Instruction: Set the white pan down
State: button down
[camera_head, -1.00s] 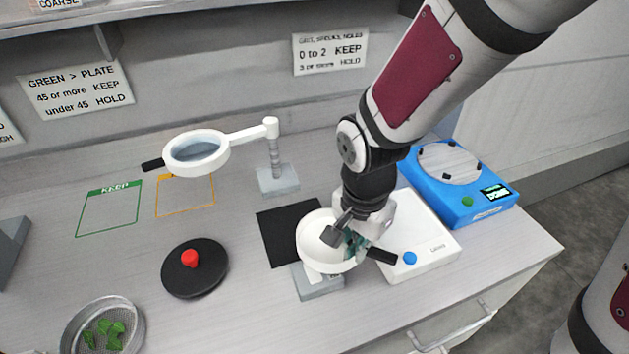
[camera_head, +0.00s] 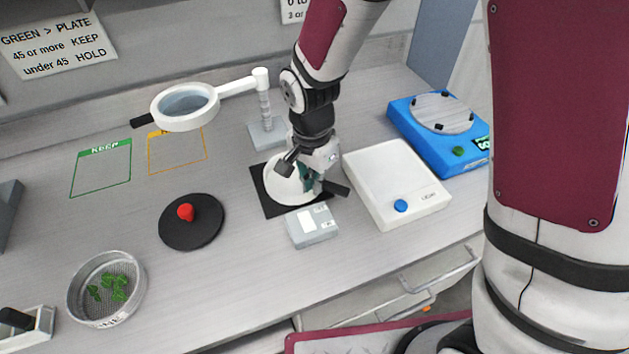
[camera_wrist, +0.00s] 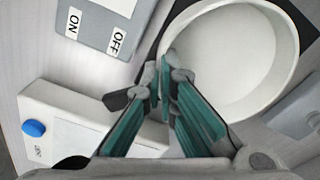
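The white pan (camera_head: 283,188) is over the black square mat (camera_head: 262,203), low and roughly level; I cannot tell whether its bottom touches the mat. Its black handle (camera_head: 336,189) points right. My gripper (camera_head: 311,182) is at the handle side of the pan. In the wrist view my gripper's teal-padded fingers (camera_wrist: 168,80) come together at the pan's rim and handle root, shut on it. The pan (camera_wrist: 235,60) shows empty there, and part of the mat (camera_wrist: 305,35) shows beyond it. The fingers hide the pan's grip point.
A grey switch block (camera_head: 313,226) stands just in front of the mat. A white box with a blue knob (camera_head: 397,183) is close right, with a blue device (camera_head: 440,120) beyond. A magnifier stand (camera_head: 268,131) is behind. A black disc (camera_head: 191,232) and a sieve of greens (camera_head: 106,290) lie left.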

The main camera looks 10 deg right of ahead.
aim_at(313, 196)
jog(key=shift+f, duration=0.15)
jog(key=c, duration=2.1)
grip_release()
notch_tip(313, 196, up, 12)
jog(key=s+d+r+n+t, duration=0.1)
jog(key=s+d+r+n, duration=0.2)
jog(key=s+d+r, duration=0.1)
jog(key=s+d+r+n+t, duration=0.2)
jog(key=s+d+r+n, duration=0.1)
jog(key=s+d, duration=0.3)
jog(key=s+d+r+n+t, duration=0.1)
jog(key=s+d+r+n, duration=0.2)
jog(key=s+d+r, duration=0.1)
jog(key=shift+s+d+r+t, duration=0.2)
jog(key=shift+s+r, duration=0.15)
jog(key=shift+s, duration=0.25)
jog(key=shift+s+d+r+t, duration=0.2)
jog(key=shift+s+r, duration=0.15)
jog(key=shift+s, duration=0.25)
